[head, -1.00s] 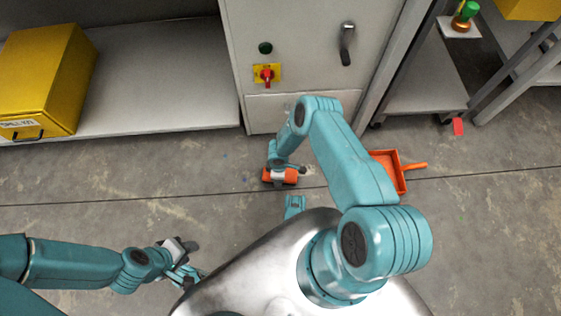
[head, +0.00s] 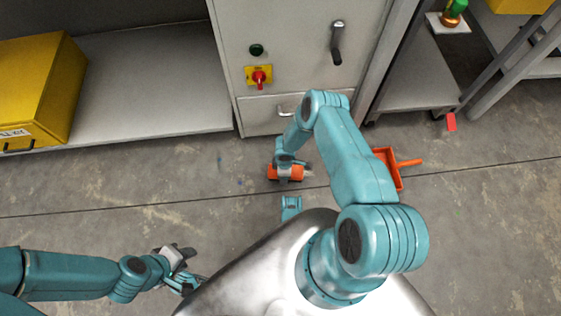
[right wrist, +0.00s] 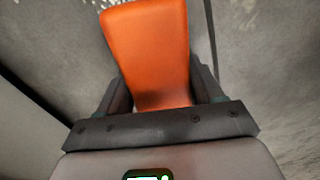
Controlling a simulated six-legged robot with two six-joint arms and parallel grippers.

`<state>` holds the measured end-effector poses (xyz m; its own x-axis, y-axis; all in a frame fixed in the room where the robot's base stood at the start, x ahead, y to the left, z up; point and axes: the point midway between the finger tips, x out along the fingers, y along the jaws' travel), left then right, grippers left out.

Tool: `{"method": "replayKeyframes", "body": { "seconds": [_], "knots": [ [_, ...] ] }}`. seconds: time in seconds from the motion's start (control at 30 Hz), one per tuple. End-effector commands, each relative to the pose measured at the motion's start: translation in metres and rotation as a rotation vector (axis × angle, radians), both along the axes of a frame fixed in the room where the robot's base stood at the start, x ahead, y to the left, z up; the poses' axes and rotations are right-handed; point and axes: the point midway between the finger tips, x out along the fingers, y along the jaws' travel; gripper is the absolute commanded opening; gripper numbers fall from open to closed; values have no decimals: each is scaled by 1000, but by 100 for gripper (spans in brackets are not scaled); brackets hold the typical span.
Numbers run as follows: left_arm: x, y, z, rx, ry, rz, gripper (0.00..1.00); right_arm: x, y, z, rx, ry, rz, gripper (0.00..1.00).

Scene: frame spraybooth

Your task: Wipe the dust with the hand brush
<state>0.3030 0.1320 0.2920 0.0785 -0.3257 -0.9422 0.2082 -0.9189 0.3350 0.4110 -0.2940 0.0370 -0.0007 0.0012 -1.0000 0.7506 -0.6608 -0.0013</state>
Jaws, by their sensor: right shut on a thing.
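An orange hand brush (head: 273,173) is low over the floor in front of the grey cabinet, in the head view. My right gripper (head: 287,172) is shut on it. In the right wrist view, the orange part of the brush (right wrist: 150,50) rises from between the dark fingers; its bristles are not visible. A few faint blue specks (head: 220,158), possibly dust, lie on the floor left of the brush, apart from it. My left gripper (head: 187,262) is at the lower left, away from the brush; its finger gap is unclear.
An orange dustpan (head: 398,173) lies on the floor right of my right arm. The grey cabinet (head: 262,108) and a low shelf (head: 150,95) with a yellow case (head: 40,85) bound the floor behind. A small red item (head: 451,122) lies at right. Floor at left is open.

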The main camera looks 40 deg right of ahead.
Motion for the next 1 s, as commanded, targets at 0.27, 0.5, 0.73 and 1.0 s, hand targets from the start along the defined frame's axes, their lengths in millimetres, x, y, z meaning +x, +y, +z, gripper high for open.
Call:
{"method": "replayKeyframes", "body": {
  "seconds": [0.27,0.5,0.73,1.0],
  "knots": [
    [0,0,5,0,0,0,36,-13,-21,-1,0,0,-3,38],
    [0,0,6,0,0,0,36,-19,-32,-3,0,-1,-1,38],
    [0,0,8,0,0,0,36,-28,-46,-4,-1,1,-3,38],
    [0,0,6,0,0,0,36,-40,-63,-7,-1,2,-2,38]
  ]
}}
